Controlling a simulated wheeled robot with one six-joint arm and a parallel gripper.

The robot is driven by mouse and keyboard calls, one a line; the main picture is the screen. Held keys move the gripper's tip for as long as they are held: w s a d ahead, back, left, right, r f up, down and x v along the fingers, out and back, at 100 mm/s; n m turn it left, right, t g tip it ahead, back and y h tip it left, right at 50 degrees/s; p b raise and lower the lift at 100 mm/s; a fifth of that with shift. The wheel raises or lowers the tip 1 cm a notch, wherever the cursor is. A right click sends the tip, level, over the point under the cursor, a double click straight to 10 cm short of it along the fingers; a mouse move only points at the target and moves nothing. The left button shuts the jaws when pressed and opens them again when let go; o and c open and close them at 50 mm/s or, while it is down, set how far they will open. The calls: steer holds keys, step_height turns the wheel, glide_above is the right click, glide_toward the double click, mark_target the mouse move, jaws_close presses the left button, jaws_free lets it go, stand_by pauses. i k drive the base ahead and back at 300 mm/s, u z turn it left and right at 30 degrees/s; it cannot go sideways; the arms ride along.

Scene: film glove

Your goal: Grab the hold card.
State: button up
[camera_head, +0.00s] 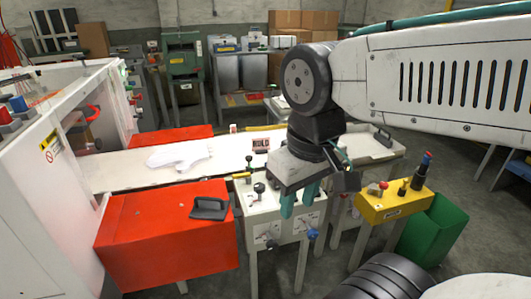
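A small dark reddish card with pale lettering (260,144), which looks like the hold card, stands at the far side of the long white table (122,172). The lettering is too small to read for sure. My gripper (299,200) hangs from the arm in front of the table, to the right of the card and nearer to the camera. Its two teal fingers point down, apart, with nothing seen between them. They are over the white control box (283,236); I cannot tell the height above it. The card is apart from the gripper.
White glove-shaped film (180,155) lies on the table. A red cover with a black handle (165,235) stands front left. Levers (259,188) rise from the control box. A yellow control stand (392,205) and green bin (432,228) are at right.

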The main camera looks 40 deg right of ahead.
mark_target(260, 145)
steer(key=z, duration=0.5)
steer(key=k, duration=0.6)
steer(key=z, duration=0.8)
steer(key=i, duration=1.6)
steer(key=u, duration=0.8)
steer(key=i, duration=0.3)
steer(key=u, duration=0.25)
